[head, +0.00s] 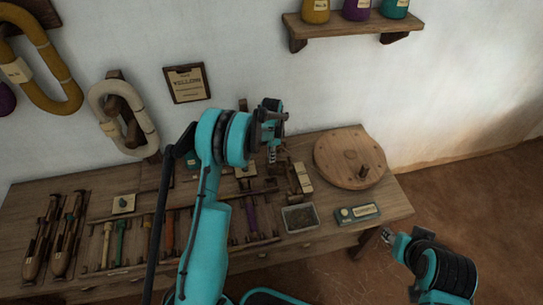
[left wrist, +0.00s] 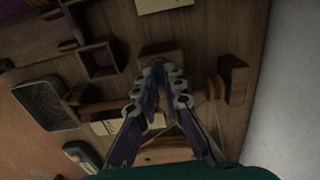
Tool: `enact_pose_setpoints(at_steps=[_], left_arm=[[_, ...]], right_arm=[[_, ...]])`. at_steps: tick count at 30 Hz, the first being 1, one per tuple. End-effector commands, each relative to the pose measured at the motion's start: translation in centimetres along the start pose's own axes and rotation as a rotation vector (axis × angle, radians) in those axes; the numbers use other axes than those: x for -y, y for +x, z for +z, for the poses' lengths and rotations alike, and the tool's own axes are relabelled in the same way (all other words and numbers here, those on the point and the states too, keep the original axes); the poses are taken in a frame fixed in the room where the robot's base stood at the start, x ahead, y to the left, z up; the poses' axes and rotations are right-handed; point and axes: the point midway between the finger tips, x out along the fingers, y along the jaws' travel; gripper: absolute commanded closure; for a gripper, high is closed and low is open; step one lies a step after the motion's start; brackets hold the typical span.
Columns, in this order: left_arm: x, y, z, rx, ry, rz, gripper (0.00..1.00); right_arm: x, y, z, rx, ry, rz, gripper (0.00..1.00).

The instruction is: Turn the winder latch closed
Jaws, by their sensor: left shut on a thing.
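My left gripper (head: 272,155) reaches down over the back middle of the bench, at the wooden winder parts. In the left wrist view its two fingers (left wrist: 161,72) are closed in on a small dark wooden piece (left wrist: 161,53), which I take to be the winder latch. The fingers cover part of it, and its exact turn cannot be told. In the head view my arm hides most of this spot. My right gripper (head: 389,236) hangs off the bench's right front corner, away from the winder; its jaw opening is too small to tell.
A round wooden disc (head: 340,171) with a peg lies at the bench's right end. A small metal tray (head: 300,218) and a teal labelled box (head: 357,213) sit near the front edge. Several tools (head: 119,240) lie on the left. A shelf (head: 355,24) hangs above.

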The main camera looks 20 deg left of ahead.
Motion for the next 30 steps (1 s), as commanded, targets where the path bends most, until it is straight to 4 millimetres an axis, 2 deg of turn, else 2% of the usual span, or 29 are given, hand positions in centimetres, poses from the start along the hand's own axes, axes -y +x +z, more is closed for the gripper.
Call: enact_pose_setpoints(at_steps=[17,18,20,30], left_arm=[[-0.03,0.03,-0.02,0.000,0.032,0.000,1.00],[-0.03,0.03,-0.02,0.000,0.032,0.000,0.83],[-0.03,0.03,-0.02,0.000,0.032,0.000,0.70],[-0.01,-0.25,-0.01,0.000,0.031,0.000,0.70]], right_arm=[[0.00,0.02,0.01,0.000,0.000,0.000,0.60],[0.00,0.02,0.01,0.000,0.000,0.000,0.60],[0.00,0.02,0.01,0.000,0.000,0.000,0.60],[0.00,0.01,0.01,0.000,0.000,0.000,0.60]])
